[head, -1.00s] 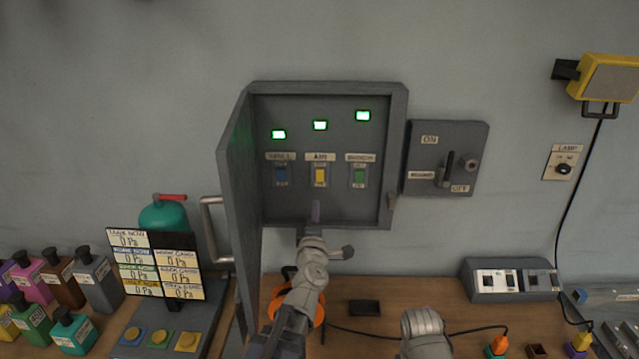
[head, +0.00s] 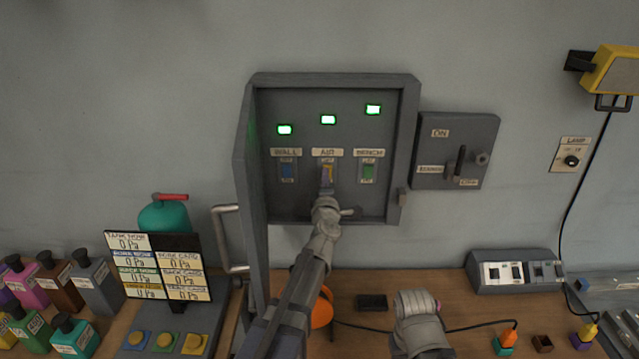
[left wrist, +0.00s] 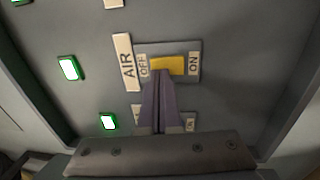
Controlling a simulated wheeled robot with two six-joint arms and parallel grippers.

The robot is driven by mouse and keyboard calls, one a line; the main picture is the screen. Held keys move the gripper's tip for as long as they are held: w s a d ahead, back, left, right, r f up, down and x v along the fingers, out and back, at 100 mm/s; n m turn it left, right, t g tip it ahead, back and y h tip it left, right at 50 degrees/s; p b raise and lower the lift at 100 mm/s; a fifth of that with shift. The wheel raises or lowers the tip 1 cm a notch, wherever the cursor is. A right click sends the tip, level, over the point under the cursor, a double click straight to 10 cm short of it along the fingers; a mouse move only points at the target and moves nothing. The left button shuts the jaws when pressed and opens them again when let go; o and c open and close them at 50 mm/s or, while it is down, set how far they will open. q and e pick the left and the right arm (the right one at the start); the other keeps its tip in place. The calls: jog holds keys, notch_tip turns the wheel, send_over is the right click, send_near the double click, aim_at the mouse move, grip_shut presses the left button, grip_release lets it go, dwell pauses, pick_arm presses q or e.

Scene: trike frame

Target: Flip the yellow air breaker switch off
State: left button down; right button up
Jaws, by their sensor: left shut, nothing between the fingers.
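The yellow air switch (head: 331,171) is the middle one of three in the open grey breaker box. In the left wrist view the yellow rocker (left wrist: 168,65) sits between the OFF and ON labels, beside the AIR label (left wrist: 126,62). My left gripper (head: 326,180) is shut and empty, pointing up into the box. Its fingertips (left wrist: 160,76) overlap the lower edge of the rocker in the wrist view; I cannot tell whether they touch. The green lamp above the air switch (head: 328,119) is lit. My right arm shows at the bottom, but its fingers are not clear.
The blue wall switch (head: 287,171) and green bench switch (head: 368,172) flank the air switch, their lamps lit. The box door (head: 247,190) stands open at left. A grey ON/OFF lever box (head: 455,150) is at right. Bottles and a pressure display (head: 160,266) stand lower left.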

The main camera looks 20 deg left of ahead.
pick_arm(q)
jog(key=shift+w+d, duration=0.15)
jog(key=shift+w+r, duration=0.2)
jog(key=shift+r, duration=0.05)
pick_arm(e)
jog(key=shift+s+r, duration=0.1)
jog(key=shift+r, duration=0.1)
pick_arm(q)
jog(key=shift+s, duration=0.1)
